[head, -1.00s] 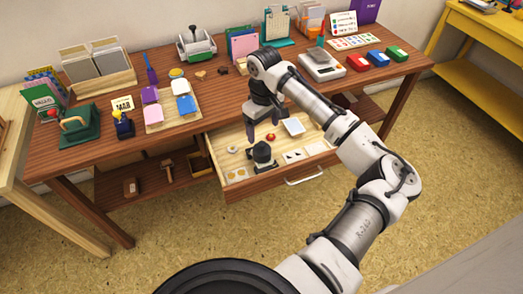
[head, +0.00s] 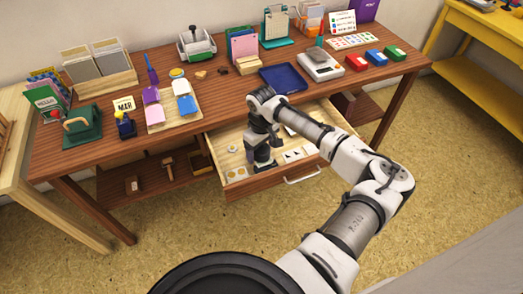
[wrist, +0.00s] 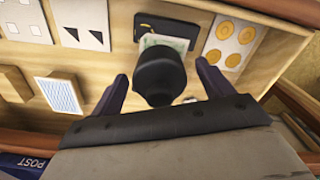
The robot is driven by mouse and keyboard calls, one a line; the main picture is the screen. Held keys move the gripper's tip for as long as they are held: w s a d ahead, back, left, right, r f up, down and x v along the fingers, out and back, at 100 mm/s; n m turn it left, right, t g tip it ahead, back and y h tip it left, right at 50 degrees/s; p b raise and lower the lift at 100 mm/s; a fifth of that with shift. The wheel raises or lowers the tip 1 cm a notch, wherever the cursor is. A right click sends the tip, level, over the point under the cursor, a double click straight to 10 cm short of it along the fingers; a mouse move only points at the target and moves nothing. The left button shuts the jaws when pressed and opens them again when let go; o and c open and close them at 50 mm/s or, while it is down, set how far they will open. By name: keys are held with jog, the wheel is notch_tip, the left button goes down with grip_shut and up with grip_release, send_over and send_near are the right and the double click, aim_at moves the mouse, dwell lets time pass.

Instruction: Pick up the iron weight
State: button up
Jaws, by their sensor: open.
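The iron weight (wrist: 158,72) is a dark, rounded piece with a knob-like top, standing in the open drawer (wrist: 188,103). In the wrist view it sits between the two fingers of my gripper (wrist: 161,80). The gripper is open, with a finger on each side and visible gaps to the weight. In the head view my gripper (head: 261,148) is down inside the drawer, and the weight's dark form (head: 263,156) shows low between the fingers, partly hidden by them. Whether the weight's base touches the card beneath it is hard to tell.
The drawer's walls are close by. A blue tray (head: 284,78) and a scale (head: 320,65) stand on the desk above.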

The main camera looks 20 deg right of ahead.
grip_shut()
dwell(0.4)
jog(key=shift+r, duration=0.2)
